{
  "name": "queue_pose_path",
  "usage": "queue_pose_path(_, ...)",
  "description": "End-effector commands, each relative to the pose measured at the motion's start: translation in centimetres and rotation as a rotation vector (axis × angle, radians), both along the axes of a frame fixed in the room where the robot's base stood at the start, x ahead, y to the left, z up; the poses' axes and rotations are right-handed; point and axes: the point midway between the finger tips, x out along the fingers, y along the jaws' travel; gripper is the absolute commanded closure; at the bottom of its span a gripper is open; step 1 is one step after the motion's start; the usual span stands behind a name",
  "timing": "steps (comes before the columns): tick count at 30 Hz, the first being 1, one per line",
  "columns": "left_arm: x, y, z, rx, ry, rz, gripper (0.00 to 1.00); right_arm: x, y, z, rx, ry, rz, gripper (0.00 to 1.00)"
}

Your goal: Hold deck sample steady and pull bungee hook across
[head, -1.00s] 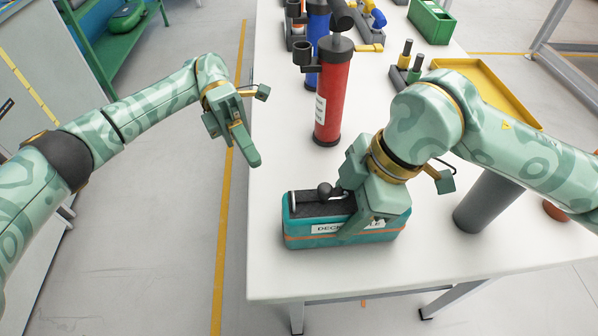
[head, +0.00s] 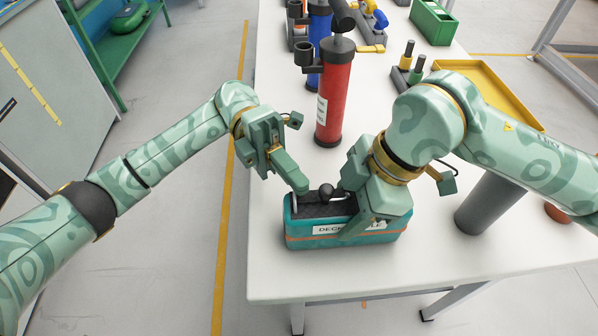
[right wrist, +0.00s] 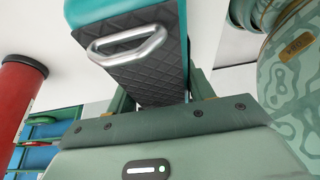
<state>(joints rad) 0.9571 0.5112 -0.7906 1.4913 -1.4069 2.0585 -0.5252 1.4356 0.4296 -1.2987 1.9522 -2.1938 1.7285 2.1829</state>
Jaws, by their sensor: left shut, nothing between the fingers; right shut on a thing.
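The deck sample (head: 300,239) is a teal block with an orange stripe, a white label and a dark top, lying near the table's front left. The right wrist view shows its quilted dark top and a metal loop (right wrist: 127,45). My right gripper (head: 357,205) is shut across the sample, one finger over its front side, partly covering the label. A dark ball (head: 326,191) with a silvery piece beside it sits on top; I cannot tell whether it is the bungee hook. My left gripper (head: 301,188) is shut and empty, its tip at the sample's left end; contact is unclear.
A red pump cylinder (head: 333,100) stands behind the sample, with a blue one (head: 319,22) beyond. A yellow tray (head: 490,92) and green bin (head: 432,22) lie at the back right. A grey cylinder (head: 487,200) is at the right.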

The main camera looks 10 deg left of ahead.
Motion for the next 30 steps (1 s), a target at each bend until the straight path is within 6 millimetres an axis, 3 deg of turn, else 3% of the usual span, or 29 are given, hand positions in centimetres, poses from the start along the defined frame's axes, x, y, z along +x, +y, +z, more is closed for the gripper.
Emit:
queue_pose_path(14, 0.1, -0.9, 0.0, 0.001, -0.001, 0.000, 1.00, 0.0, 0.0, 0.0, 0.000, -0.001, 0.000, 0.74)
queue_pose_path(23, 1.3, -4.7, 0.0, -0.001, -0.001, -0.001, 1.00, 0.0, 0.0, 0.0, 0.000, -0.001, 0.000, 0.74)
queue_pose_path(30, 1.4, -5.1, 0.0, 0.000, -0.001, 0.000, 1.00, 0.0, 0.1, 0.0, 0.001, -0.001, 0.001, 0.74)
